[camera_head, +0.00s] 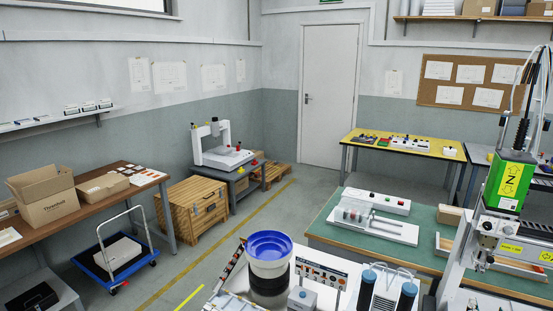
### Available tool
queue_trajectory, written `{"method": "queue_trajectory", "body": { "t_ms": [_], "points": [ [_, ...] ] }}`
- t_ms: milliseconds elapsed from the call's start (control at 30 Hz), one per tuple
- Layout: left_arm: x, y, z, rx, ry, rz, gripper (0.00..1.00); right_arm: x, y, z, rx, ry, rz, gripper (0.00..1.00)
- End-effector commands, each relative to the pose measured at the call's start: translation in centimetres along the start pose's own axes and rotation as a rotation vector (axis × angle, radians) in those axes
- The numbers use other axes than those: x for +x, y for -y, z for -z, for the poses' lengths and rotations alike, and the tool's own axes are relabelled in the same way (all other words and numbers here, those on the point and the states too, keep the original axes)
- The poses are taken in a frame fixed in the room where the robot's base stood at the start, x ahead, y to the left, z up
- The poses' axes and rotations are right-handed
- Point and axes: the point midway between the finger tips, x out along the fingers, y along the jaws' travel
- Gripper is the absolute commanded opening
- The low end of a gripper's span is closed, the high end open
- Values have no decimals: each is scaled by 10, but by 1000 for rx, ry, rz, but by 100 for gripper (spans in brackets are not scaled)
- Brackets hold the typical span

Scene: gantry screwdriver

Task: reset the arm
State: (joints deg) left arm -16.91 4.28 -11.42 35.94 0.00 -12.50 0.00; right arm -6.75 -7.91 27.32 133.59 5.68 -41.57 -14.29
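Neither of my grippers shows in the head view, and I see no arm of mine that I can be sure of. The gantry screwdriver's green Z-axis unit (510,183) stands upright at the right, with a yellow label and cables above it. Its metal tool head (489,228) hangs below, over the near edge of the green-topped bench. A bowl feeder with a blue bowl (268,246) stands at the bottom middle. Two dark blue cylinders (366,289) with thin tubes stand to its right. The lower parts of this equipment are cut off by the frame.
A green-topped bench (440,262) carries a white fixture (372,225). A yellow table (361,151) stands behind it. At the left are a brown table (125,194) with cardboard boxes (45,194), a blue trolley (148,244) and a wooden crate (193,208). Floor before the door (329,95) is clear.

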Motion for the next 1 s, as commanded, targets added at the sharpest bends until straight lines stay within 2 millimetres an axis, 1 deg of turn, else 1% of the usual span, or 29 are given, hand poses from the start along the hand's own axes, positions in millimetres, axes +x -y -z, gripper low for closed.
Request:
{"method": "queue_trajectory", "body": {
  "t_ms": [167,267,367,467,500,567,600,667,700,800,1000],
  "points": [
    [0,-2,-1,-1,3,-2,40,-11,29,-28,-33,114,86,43],
    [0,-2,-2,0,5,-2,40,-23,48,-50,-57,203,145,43],
    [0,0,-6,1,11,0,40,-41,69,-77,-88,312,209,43],
    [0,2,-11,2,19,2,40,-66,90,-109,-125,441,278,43],
    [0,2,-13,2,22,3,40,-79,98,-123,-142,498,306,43],
    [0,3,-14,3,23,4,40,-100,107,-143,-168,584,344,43],
    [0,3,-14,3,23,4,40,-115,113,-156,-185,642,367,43],
    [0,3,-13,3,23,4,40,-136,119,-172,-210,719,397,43],
    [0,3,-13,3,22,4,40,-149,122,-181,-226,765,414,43],
    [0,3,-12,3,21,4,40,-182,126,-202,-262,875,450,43],
    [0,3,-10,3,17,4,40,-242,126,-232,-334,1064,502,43]
  ]
}}
